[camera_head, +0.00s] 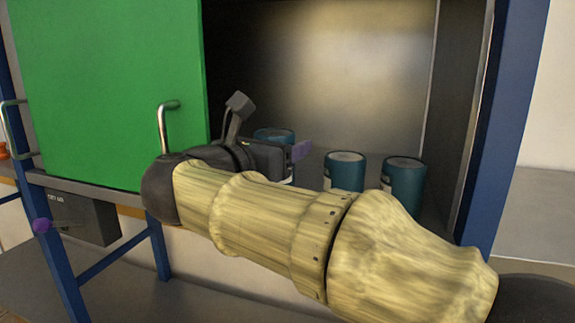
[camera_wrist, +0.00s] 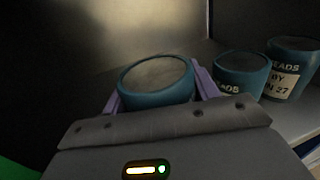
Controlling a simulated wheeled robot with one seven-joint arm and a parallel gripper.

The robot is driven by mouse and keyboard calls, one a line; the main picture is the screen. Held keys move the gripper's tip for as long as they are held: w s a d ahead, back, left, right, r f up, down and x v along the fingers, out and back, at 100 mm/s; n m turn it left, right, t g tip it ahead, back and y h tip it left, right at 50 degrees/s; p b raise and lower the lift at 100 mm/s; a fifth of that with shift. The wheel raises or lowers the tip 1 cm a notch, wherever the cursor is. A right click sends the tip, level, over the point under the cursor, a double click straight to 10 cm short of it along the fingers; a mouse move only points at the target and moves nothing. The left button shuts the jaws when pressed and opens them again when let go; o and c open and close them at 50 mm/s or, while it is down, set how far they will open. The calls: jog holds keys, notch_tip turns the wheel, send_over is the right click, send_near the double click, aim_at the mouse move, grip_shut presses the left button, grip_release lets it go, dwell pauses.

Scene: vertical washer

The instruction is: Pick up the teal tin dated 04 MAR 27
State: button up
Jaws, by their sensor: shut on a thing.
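My gripper (camera_wrist: 157,92) is shut on a teal tin (camera_wrist: 158,77), with purple fingers on either side of it. The held tin's date is hidden. In the head view, this tin (camera_head: 274,135) is partly behind my gripper (camera_head: 284,150). I cannot tell whether it touches the floor of the washer. A second teal tin (camera_head: 344,172) stands to its right; in the wrist view (camera_wrist: 240,72) its label shows only "ADS". A third teal tin (camera_head: 404,184) is farthest right; its label in the wrist view (camera_wrist: 292,66) shows "BY" and "N 27", the rest cut off or unclear.
The tins are inside a metal-lined washer chamber (camera_head: 330,70) with blue frame posts (camera_head: 508,110). A green panel (camera_head: 110,80) with a metal handle (camera_head: 165,125) stands at the left. The right wall is close to the third tin.

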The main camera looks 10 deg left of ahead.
jog(key=b+v, duration=0.5)
jog(key=v, duration=1.1)
jog(key=shift+b, duration=0.4)
